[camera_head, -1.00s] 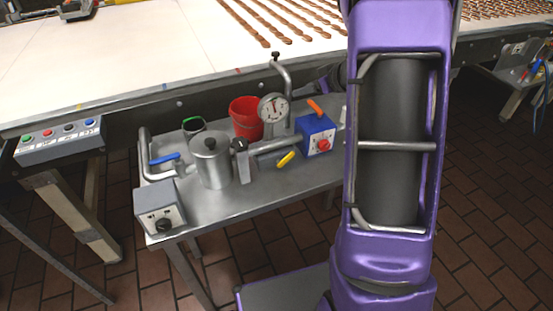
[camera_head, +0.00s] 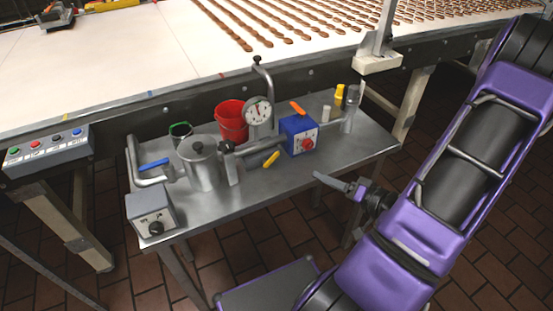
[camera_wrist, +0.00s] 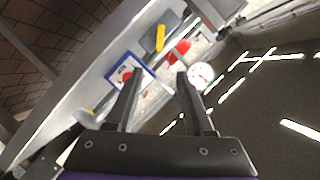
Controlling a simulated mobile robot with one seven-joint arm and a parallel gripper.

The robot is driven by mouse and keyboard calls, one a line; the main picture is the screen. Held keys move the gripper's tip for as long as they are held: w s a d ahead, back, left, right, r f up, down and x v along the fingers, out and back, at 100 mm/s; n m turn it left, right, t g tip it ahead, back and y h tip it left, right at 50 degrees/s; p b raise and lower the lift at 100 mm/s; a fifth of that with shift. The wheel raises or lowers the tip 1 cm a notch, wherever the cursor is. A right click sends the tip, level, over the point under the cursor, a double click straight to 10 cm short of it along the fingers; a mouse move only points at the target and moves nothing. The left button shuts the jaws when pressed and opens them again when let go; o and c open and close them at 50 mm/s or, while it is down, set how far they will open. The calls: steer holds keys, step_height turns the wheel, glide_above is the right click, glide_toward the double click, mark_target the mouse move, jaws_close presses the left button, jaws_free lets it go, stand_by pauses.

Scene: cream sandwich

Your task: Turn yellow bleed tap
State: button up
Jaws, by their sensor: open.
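The yellow bleed tap (camera_head: 271,158) is a short, slanted yellow handle below the metal pipe, between the steel pot and the blue box. In the wrist view it shows as a yellow bar (camera_wrist: 160,38) beyond the fingertips. My gripper (camera_head: 319,178) is near the front edge of the steel table, to the right of the tap and apart from it. In the wrist view my gripper (camera_wrist: 160,74) has its two fingers apart with nothing between them.
A blue box (camera_head: 298,136) with a red knob stands right of the tap. A steel pot (camera_head: 202,167), red bucket (camera_head: 231,121), dial gauge (camera_head: 257,111), orange handle (camera_head: 297,107) and yellow-topped item (camera_head: 339,92) crowd the steel table (camera_head: 262,192).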

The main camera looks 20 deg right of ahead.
mark_target(276, 157)
steer(key=b+x, duration=0.1)
steer(key=x, duration=1.6)
steer(key=shift+w, duration=0.15)
jaws_close()
